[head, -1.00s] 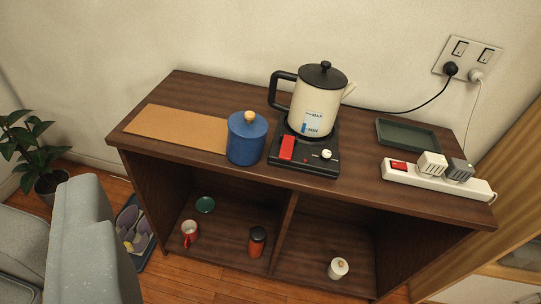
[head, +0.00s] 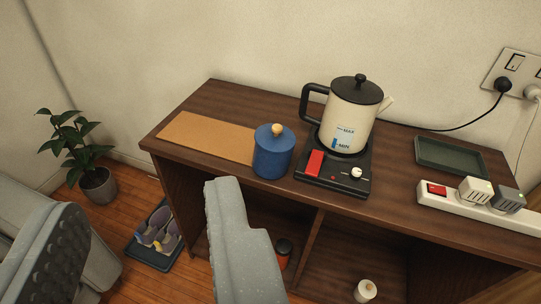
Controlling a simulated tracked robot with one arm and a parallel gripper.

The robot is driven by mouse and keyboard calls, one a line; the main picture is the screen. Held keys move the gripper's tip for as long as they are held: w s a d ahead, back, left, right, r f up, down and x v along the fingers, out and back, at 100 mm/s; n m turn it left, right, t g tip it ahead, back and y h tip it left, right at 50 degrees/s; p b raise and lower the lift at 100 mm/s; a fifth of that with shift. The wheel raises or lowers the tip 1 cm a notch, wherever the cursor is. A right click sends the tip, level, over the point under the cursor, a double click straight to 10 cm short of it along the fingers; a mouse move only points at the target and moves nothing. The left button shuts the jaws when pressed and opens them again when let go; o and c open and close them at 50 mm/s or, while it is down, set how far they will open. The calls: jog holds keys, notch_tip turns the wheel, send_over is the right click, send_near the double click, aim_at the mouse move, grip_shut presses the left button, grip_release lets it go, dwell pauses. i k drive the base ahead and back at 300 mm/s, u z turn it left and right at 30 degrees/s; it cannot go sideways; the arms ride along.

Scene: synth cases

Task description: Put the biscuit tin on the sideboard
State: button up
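The blue round tin (head: 272,156), its lid topped by a pale wooden knob, is the one that fits the biscuit tin. It stands upright on the brown sideboard (head: 400,205), at the right end of a tan mat (head: 205,137) and left of a kettle. My gripper (head: 146,194) is open and empty, its two grey fingers wide apart in the lower left. The left finger shows a dark ribbed pad. The right finger's tip is left of the tin in the picture, apart from it, and covers part of the sideboard's front and lower shelf.
A cream kettle (head: 346,122) sits on a black hot plate (head: 318,180). A dark green tray (head: 450,158) and a white power strip (head: 452,205) with plugs lie at the right.

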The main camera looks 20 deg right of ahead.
aim_at(264, 113)
jog(key=i, duration=0.95)
jog(key=z, duration=0.05)
